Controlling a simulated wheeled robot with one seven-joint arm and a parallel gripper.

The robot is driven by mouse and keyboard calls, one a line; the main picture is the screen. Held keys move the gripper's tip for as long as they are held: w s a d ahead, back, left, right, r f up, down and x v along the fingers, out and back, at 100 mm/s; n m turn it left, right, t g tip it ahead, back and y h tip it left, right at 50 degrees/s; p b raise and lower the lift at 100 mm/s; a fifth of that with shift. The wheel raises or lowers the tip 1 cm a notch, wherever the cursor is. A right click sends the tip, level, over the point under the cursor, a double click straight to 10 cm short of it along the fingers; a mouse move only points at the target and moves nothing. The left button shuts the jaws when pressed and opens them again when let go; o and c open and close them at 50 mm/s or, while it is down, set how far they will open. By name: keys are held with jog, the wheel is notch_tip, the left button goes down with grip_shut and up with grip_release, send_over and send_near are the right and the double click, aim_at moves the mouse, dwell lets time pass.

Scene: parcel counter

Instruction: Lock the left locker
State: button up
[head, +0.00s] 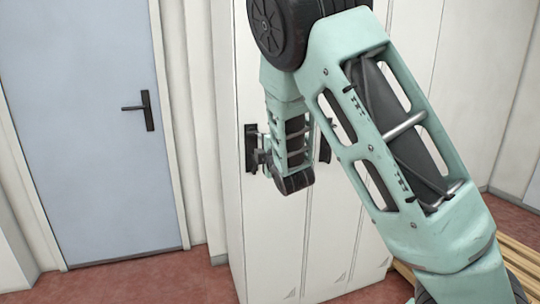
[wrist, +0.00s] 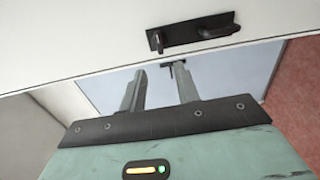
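The left locker (head: 266,225) is a tall white door at the left end of a white locker bank, and it looks closed. Its black handle plate (head: 250,148) is partly behind my gripper (head: 263,156) in the head view. In the wrist view, the black handle (wrist: 190,33) has a lever lying roughly along its plate, on the white locker face. My gripper (wrist: 160,68) also shows there, its two grey fingers apart with nothing between them. The fingers appear beside the handle, not around it; whether they touch the locker cannot be told.
Another black locker handle (head: 326,141) is just right of my gripper, partly hidden by my arm. A blue-grey room door (head: 85,130) with a black lever handle (head: 146,110) stands to the left. A wooden slatted item (head: 520,262) is at lower right on the red floor.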

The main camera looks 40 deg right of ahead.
jog(key=v, duration=0.6)
jog(key=shift+w, duration=0.1)
dwell(0.3)
jog(key=s+a+f+m+g+y+p, duration=0.2)
jog(key=s+a+f+m+g+y, duration=0.15)
jog(key=a, duration=0.55)
jog(key=s+a+f+m+g+y+p, duration=0.1)
jog(key=s+a+f+m+g+y, duration=0.15)
jog(key=s+a+g, duration=0.45)
jog(key=s+a+r+g+p, duration=0.1)
jog(key=s+a+g, duration=0.1)
jog(key=s, duration=0.5)
jog(key=s+a+r+m+g+p, duration=0.1)
jog(key=s+a+g, duration=0.1)
jog(key=s+a, duration=0.3)
jog(key=s+a+r+g+p, duration=0.1)
jog(key=s+a+g, duration=0.2)
jog(key=s, duration=0.7)
jog(key=shift+s+a, duration=0.25)
jog(key=shift+s, duration=0.1)
jog(key=shift+r, duration=0.15)
